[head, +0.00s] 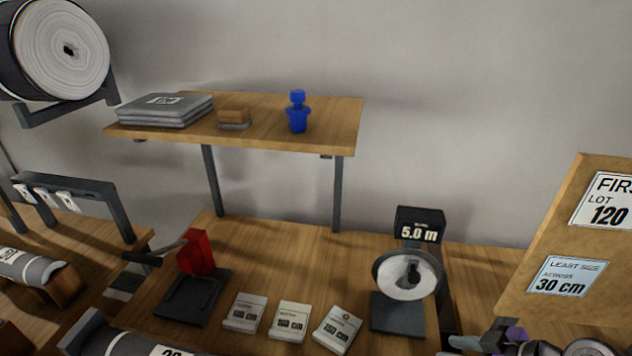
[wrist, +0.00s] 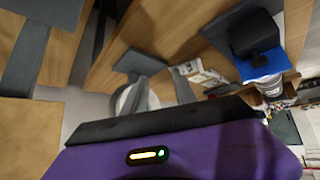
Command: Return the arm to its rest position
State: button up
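My arm shows only in part at the bottom right of the head view, as grey and purple pieces low in front of the table. In the wrist view the purple housing of my gripper (wrist: 180,150) fills the bottom, with a dark bar along its upper edge and a small lit indicator. I cannot make out two separate fingertips, so its opening is unclear. I see nothing clearly held. The wrist view is tilted, with wooden surfaces and dark metal parts beyond the housing.
The wooden table (head: 290,250) carries a red block (head: 196,252), several white cards, and a round dial device (head: 405,275) with a "5.0 m" display. A shelf (head: 335,115) above holds grey folded pieces (head: 165,108) and a blue object (head: 297,112). A sign board (head: 545,220) stands at right.

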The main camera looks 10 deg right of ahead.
jog(key=w+d+r+m+t+h, duration=0.2)
jog(key=w+d+m+t+h, duration=0.1)
jog(key=d+m+t, duration=0.1)
jog(key=s+a+r+m+t, duration=0.1)
jog(key=s+a, duration=0.4)
jog(key=s, duration=0.5)
jog(key=s+a+r+m+t+h, duration=0.1)
jog(key=s+a, duration=0.4)
jog(key=s, duration=0.6)
jog(key=s+a+r+m+t, duration=0.1)
jog(key=s+a, duration=0.4)
jog(key=s, duration=0.5)
jog(key=shift+s+r+t+b, duration=0.15)
jog(key=shift+r+t+b, duration=0.2)
jog(key=shift+r, duration=0.55)
jog(key=shift+a, duration=0.1)
